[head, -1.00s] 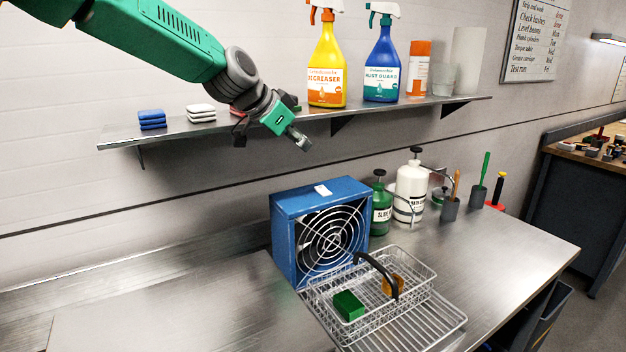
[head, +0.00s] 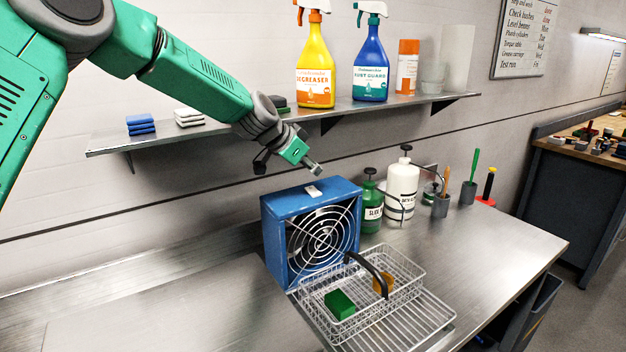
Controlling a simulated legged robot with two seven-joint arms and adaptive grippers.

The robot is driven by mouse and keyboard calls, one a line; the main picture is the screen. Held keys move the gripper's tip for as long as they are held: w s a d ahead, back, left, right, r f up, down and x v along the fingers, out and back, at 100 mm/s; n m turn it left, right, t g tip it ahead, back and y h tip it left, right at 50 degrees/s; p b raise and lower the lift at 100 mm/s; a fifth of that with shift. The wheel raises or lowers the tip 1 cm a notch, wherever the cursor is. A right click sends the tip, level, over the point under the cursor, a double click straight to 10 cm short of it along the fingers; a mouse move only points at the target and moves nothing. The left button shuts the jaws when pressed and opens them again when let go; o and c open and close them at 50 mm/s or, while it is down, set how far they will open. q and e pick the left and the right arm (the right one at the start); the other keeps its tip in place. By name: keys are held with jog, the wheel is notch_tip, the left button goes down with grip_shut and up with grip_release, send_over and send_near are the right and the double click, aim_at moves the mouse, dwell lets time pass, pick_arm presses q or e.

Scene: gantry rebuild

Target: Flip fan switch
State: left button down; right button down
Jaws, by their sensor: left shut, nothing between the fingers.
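The blue box fan (head: 285,204) stands on the steel bench with its round wire grille (head: 320,240) facing front right. A small white switch (head: 313,191) sits on its top face. My left gripper (head: 316,169) is shut and empty. It shows just above the fan's top, close over the switch, with a gap visible between them. Which way the switch is tipped is too small to tell. My right gripper is not in view.
A wire basket (head: 420,270) with a green block (head: 340,303) stands in front of the fan. A green bottle (head: 371,212) and a white bottle (head: 402,190) stand behind right. The shelf (head: 345,112) with spray bottles runs above. The bench's left is clear.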

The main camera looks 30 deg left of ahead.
aim_at(311, 186)
pick_arm(q)
jog(key=f, duration=0.1)
jog(key=a+f, duration=0.1)
jog(key=f, duration=0.1)
jog(key=shift+s+a+f, duration=0.1)
jog(key=shift+s+a, duration=0.1)
jog(key=shift+a, duration=0.05)
jog(key=shift+a+f, duration=0.35)
jog(key=shift+a, duration=0.1)
jog(key=shift+d+r, duration=0.15)
jog(key=shift+d, duration=0.55)
jog(key=shift+s+d+r+p, duration=0.15)
jog(key=shift+d, duration=0.2)
jog(key=shift+s+d+r+p, duration=0.15)
jog(key=shift+d, duration=0.2)
jog(key=shift+a, duration=0.5)
jog(key=shift+s+a+r, duration=0.2)
jog(key=v, duration=1.1)
